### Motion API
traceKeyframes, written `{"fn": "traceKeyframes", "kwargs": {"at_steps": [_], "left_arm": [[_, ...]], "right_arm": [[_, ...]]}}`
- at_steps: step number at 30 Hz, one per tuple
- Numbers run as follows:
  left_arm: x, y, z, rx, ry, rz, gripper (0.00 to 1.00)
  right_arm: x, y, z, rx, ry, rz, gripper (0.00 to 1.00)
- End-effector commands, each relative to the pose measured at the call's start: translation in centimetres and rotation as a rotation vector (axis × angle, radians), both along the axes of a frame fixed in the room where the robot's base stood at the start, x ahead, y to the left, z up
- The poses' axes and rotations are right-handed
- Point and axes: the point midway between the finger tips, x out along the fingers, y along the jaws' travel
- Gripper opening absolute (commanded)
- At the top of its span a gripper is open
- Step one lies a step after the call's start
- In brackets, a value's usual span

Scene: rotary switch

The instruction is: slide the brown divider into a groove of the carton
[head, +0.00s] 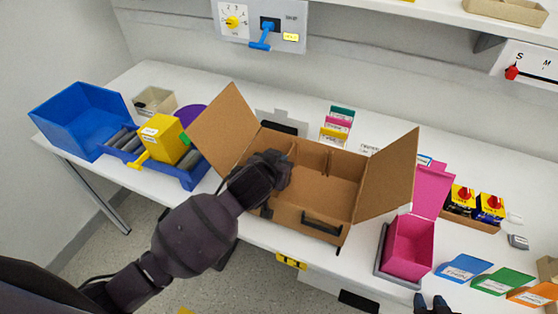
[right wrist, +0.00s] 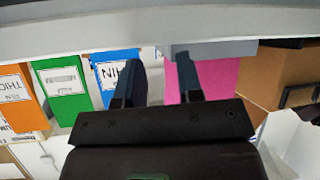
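The brown carton (head: 337,192) stands open on the white table in the head view, its side flaps spread. A short upright brown strip (head: 329,160) shows at its back wall; I cannot tell whether it is a groove edge or part of the divider. My left gripper (head: 276,168) is over the left part of the carton. Its fingertips and anything between them are hidden by the dark wrist. I cannot make out a separate divider. My right gripper (head: 432,301) is at the bottom edge, in front of the pink box; the right wrist view shows its fingers apart and empty (right wrist: 158,85).
A blue bin (head: 80,118) and a yellow box (head: 163,137) stand left of the carton. A pink box (head: 408,246) stands to its right, with blue, green and orange labelled holders (head: 503,281) beyond. A wall panel with a blue lever (head: 263,38) is behind.

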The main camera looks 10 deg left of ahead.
Motion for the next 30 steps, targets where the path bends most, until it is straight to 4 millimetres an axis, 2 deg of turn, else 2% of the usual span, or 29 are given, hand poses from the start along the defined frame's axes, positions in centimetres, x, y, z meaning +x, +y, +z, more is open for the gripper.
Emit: {"fn": "traceKeyframes", "kwargs": {"at_steps": [12,24,30], "left_arm": [[0.06,-0.08,-1.00,0.000,0.001,0.000,0.00],[0.09,-0.09,-1.12,0.000,0.001,0.000,0.00],[0.08,-0.10,-1.12,0.000,0.001,0.000,0.33]], "right_arm": [[-0.06,0.04,-0.50,0.000,0.001,0.001,0.35],[-0.08,0.07,-0.48,0.000,0.000,0.001,0.35],[-0.08,0.08,-0.48,0.000,0.000,0.001,0.35]]}}
